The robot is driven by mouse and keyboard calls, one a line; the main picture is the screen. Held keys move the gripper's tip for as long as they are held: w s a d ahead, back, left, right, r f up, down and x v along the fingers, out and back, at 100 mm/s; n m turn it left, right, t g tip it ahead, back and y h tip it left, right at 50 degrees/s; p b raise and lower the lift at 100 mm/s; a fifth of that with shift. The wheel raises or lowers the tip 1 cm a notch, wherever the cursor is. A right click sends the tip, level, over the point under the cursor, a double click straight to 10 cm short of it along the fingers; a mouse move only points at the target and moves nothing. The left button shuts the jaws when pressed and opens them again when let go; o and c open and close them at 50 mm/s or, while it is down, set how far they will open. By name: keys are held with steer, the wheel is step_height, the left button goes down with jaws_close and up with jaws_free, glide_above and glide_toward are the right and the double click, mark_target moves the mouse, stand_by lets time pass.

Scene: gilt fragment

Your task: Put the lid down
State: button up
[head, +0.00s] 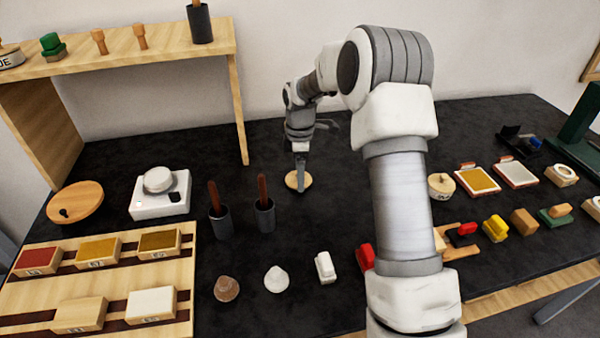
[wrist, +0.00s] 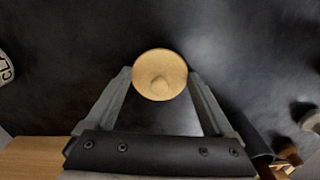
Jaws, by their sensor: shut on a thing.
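The lid (head: 298,181) is a small round pale wooden disc. It shows in the wrist view (wrist: 160,66) as a tan disc with a small knob, between the fingertips. My gripper (head: 300,172) points down over the dark table and is shut on the lid; in the wrist view its two fingers (wrist: 160,80) reach either side of it. Whether the lid touches the table cannot be told. A round pot with a wooden top (head: 441,186) stands to the right, beyond my arm.
Two dark cups with brown handles (head: 264,215) stand just left in front of the lid. A white scale (head: 160,193) and a wooden disc (head: 75,202) are further left. A wooden shelf (head: 130,47) stands behind. The dark table (head: 325,222) is bare around the lid.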

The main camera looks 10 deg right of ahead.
steer(key=o, duration=1)
steer(key=shift+f, duration=0.15)
steer(key=shift+o, duration=0.2)
